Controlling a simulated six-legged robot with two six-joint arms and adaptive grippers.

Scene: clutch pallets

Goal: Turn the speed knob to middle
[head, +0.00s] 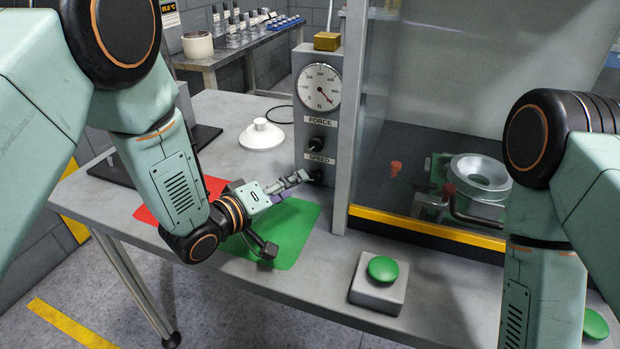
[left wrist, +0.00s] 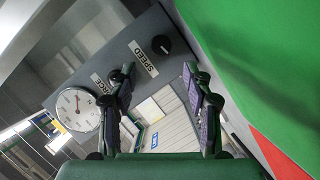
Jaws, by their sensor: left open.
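The speed knob (head: 317,176) is a small black knob under the SPEED label (head: 320,159) on a grey control column (head: 339,120). In the left wrist view the speed knob (left wrist: 161,45) lies beyond the gap between my fingertips; its pointer setting is too small to read. My left gripper (head: 284,214) is open and empty, in front of the column and over the green mat. One finger appears close to the knob in the head view; I cannot tell whether they touch. The left gripper also shows in the wrist view (left wrist: 159,72). My right gripper is out of view.
The force knob (head: 316,145) sits just above, under a round dial (head: 319,88). The green mat (head: 288,237) and red mat (head: 190,190) lie on the table. A glass-fronted machine (head: 430,150) stands right of the column. A green button (head: 382,269) is in front.

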